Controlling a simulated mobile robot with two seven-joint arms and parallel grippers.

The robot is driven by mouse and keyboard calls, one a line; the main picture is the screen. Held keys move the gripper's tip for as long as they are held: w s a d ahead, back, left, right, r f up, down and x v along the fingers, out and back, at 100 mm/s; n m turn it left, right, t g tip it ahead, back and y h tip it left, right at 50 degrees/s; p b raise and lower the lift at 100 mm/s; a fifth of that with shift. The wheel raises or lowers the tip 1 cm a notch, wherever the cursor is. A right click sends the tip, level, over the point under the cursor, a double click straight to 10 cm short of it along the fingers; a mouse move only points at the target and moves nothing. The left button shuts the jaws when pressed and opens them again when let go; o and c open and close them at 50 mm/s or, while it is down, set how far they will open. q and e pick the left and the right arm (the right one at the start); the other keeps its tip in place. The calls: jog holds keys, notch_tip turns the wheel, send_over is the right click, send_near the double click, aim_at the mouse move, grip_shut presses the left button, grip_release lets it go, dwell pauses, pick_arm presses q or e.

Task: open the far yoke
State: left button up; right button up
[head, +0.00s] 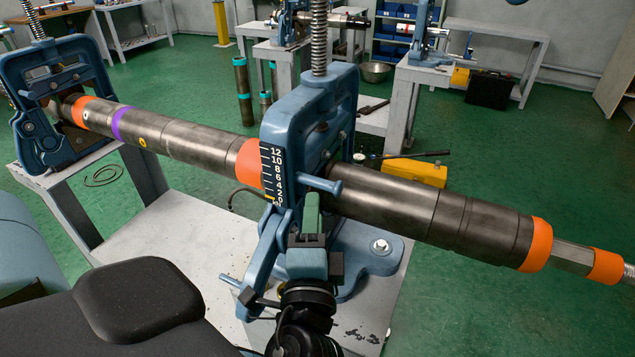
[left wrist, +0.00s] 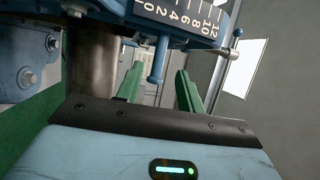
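Two blue pipe vises hold a long steel pipe (head: 195,142) with orange and purple bands. One vise yoke (head: 42,105) stands at the left on its own stand. The other yoke (head: 305,115), in the middle, carries a black number scale (head: 272,175) and a blue peg-like handle (head: 322,185). I cannot tell for sure which is called far. My left gripper (head: 311,212), with green fingers, is just below the handle. In the left wrist view its fingers (left wrist: 158,88) are apart, with the handle (left wrist: 160,58) showing between and above them; contact is unclear. My right gripper is not in view.
The pipe's right end (head: 535,245) sticks out past the middle vise. A yellow toolbox (head: 415,172) lies behind it. Benches, more vises and upright pipes (head: 243,92) stand further back. Green floor is free at the right.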

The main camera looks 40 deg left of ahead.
aim_at(316, 186)
pick_arm(q)
jog(key=shift+p+x, duration=0.7)
jog(key=shift+x, duration=3.15)
grip_shut()
